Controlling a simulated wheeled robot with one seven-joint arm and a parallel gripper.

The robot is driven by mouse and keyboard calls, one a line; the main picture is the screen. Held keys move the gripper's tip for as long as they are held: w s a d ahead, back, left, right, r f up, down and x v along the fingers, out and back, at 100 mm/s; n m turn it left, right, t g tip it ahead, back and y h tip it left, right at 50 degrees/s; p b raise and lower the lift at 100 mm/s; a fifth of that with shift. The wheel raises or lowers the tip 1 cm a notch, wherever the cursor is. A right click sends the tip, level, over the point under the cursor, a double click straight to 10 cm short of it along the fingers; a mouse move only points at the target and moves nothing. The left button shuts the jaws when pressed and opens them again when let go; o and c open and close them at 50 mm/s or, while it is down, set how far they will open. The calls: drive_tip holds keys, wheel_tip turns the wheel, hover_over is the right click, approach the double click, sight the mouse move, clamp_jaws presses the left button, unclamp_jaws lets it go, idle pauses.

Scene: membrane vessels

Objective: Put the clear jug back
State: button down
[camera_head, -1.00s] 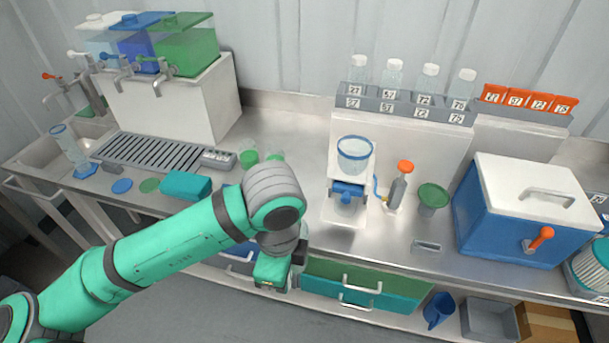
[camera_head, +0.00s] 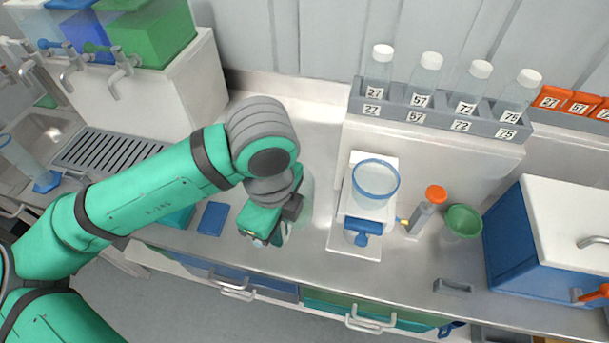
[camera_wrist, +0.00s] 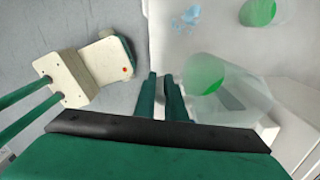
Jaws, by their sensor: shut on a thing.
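The clear jug (camera_head: 307,196) is a see-through, pale vessel at my gripper (camera_head: 284,215), above the front part of the steel counter. My arm and gripper partly hide it in the head view. In the wrist view the jug (camera_wrist: 243,97) lies just right of my gripper's fingers (camera_wrist: 163,88), with a green round patch showing in it. The fingers are close together and shut at its side. The gripped part, possibly a handle, is hidden between them. I cannot tell whether the jug's base touches the counter.
A stand with a blue-rimmed clear bowl (camera_head: 375,183) is right of the jug. An orange-capped bottle (camera_head: 427,210) and green funnel (camera_head: 463,221) are beyond it. A bottle rack (camera_head: 440,118) stands behind. A blue square (camera_head: 213,218) lies left. Another green-marked vessel (camera_wrist: 258,12) shows in the wrist view.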

drive_tip(key=w+d+f, duration=0.1)
drive_tip(key=w, duration=0.2)
drive_tip(key=w+f, duration=0.1)
drive_tip(key=w, duration=0.2)
drive_tip(key=w+d+f, duration=0.1)
drive_tip(key=w+f, duration=0.1)
drive_tip(key=w, duration=0.2)
drive_tip(key=shift+d, duration=0.35)
drive_tip(key=w+f, duration=0.1)
drive_tip(key=f, duration=0.2)
drive_tip(key=w+d+f, duration=0.1)
drive_tip(key=w+f, duration=0.2)
drive_tip(key=f, duration=0.2)
drive_tip(key=shift+w+d+f, duration=0.2)
drive_tip(key=shift+w+f, duration=0.05)
drive_tip(key=shift+f, duration=0.05)
drive_tip(key=shift+s+d+f, duration=0.1)
drive_tip(key=shift+f, duration=0.1)
